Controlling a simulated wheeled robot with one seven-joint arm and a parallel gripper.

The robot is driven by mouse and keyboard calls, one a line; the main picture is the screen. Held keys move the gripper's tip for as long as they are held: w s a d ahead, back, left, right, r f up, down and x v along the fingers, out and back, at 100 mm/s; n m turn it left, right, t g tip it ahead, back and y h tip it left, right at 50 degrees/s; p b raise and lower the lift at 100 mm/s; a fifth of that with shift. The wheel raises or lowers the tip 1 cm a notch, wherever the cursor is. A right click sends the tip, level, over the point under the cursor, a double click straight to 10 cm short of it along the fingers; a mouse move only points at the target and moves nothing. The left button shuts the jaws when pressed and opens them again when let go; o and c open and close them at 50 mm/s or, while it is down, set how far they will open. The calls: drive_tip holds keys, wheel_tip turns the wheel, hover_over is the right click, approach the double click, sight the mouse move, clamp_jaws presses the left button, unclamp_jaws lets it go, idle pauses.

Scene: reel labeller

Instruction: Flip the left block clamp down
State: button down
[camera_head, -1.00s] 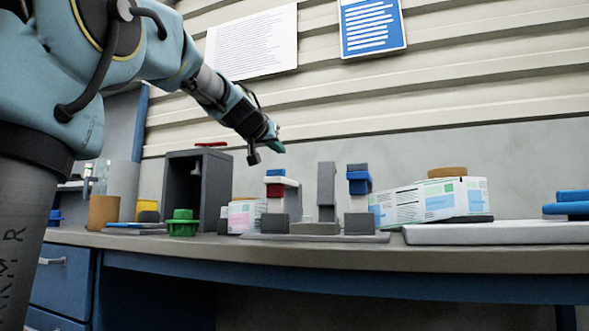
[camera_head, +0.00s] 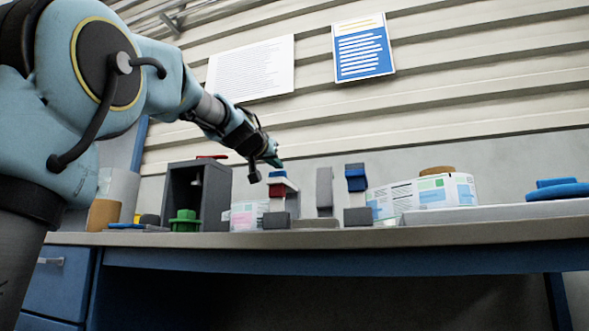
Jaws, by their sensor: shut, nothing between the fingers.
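On the bench is a fixture with two block clamps. The left block clamp (camera_head: 278,190) has blue, white and red parts stacked on a dark grey base block. My gripper (camera_head: 272,163) is shut and empty, pointing down and right, just above the top of the left block clamp. I cannot tell whether it touches it. The left clamp's exact lever angle is hard to make out.
A dark grey open box (camera_head: 197,190) and a green part (camera_head: 184,220) stand left of the fixture. A labelled reel (camera_head: 425,194) and a blue item (camera_head: 562,190) lie to the right. The wall is behind; the bench's front edge (camera_head: 330,238) is nearer.

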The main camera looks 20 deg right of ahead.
drive_tip(key=shift+s+a+f+b, duration=0.1)
drive_tip(key=shift+s+f+b, duration=0.05)
drive_tip(key=shift+f+b, duration=0.55)
drive_tip(key=shift+f, duration=0.45)
wheel_tip(320, 180, up, 5)
drive_tip(key=p, duration=0.5)
drive_tip(key=s+a+f+b, duration=0.2)
drive_tip(key=s+a+f, duration=0.1)
drive_tip(key=s+a, duration=0.3)
drive_tip(key=shift+s+a+b, duration=0.15)
drive_tip(key=shift+s+b, duration=0.15)
drive_tip(key=shift+s, duration=0.45)
